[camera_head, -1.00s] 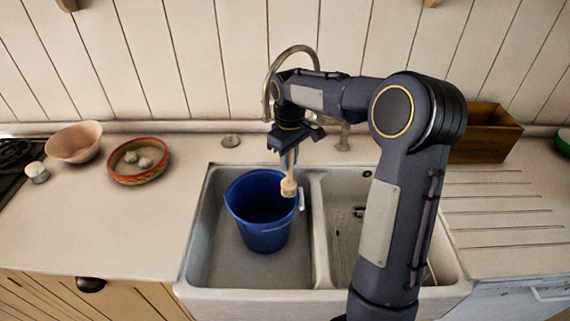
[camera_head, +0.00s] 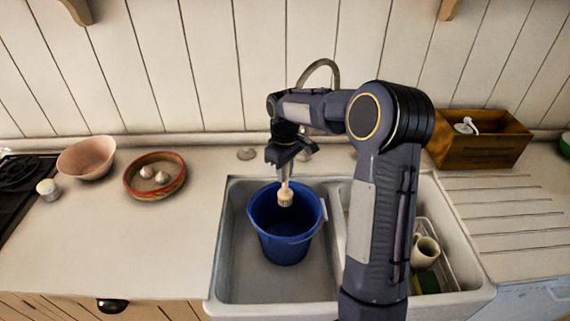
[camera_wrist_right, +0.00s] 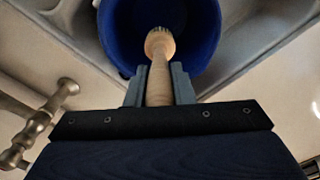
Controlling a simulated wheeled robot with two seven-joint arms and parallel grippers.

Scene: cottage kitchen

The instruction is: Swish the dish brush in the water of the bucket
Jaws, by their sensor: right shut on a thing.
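The blue bucket (camera_head: 284,246) stands in the left basin of the white double sink. The wooden dish brush (camera_head: 285,196) hangs head down from my right gripper (camera_head: 285,160), with its head over the bucket's opening near the back of the rim. The right wrist view shows the brush (camera_wrist_right: 159,70) between the two fingers (camera_wrist_right: 158,88), with the blue bucket (camera_wrist_right: 203,22) beyond its head. My right gripper is shut on the brush handle. I cannot make out the water in the bucket. My left gripper is not in view.
The right basin holds a mug (camera_head: 425,251) and a rack, partly behind my right arm. The tap (camera_head: 322,68) stands behind the sink. A wooden box (camera_head: 478,147) is at the right, a pink bowl (camera_head: 88,158) and a basket (camera_head: 131,184) at the left. The left counter front is clear.

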